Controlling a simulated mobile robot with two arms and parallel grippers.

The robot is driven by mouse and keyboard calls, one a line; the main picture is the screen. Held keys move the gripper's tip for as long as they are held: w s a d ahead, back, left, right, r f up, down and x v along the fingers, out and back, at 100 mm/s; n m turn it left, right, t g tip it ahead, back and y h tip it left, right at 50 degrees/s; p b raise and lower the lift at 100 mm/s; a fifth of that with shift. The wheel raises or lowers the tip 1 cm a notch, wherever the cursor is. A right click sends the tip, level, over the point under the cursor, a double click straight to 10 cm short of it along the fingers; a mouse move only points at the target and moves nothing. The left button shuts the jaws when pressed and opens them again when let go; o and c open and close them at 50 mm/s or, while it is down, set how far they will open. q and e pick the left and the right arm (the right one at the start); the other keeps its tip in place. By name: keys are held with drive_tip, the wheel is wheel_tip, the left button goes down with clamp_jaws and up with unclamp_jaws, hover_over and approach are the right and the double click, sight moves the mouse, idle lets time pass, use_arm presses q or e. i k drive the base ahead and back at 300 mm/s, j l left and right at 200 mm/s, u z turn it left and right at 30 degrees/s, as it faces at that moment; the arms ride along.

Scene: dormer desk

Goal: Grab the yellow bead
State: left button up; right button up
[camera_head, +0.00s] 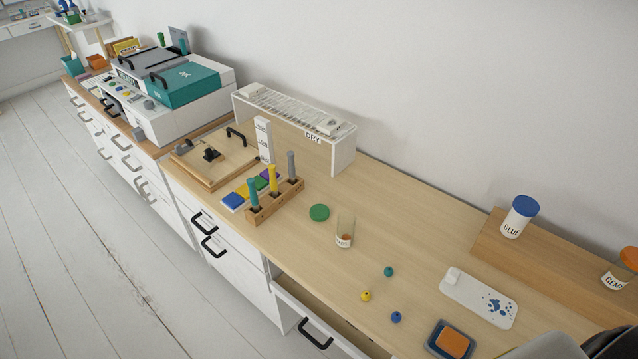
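The yellow bead (366,295) lies on the wooden desk top (420,255), near its front edge and above an open drawer. A teal bead (389,271) lies behind it to the right, and a blue bead (396,317) lies in front of it to the right. The three beads are apart from each other. Neither gripper's fingers show in the head view. A grey and black part at the bottom right corner looks like one of my arm links. Nothing touches the yellow bead.
A clear jar (345,232) stands behind the beads, with a green lid (319,213) beside it. An ink pad (451,341) and a white tray (479,298) lie to the right. A peg rack (275,203) stands to the left. The drawer (318,322) below is open.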

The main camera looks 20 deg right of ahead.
sight(366, 295)
drive_tip(key=l+z, duration=0.1)
drive_tip(key=z, duration=0.9)
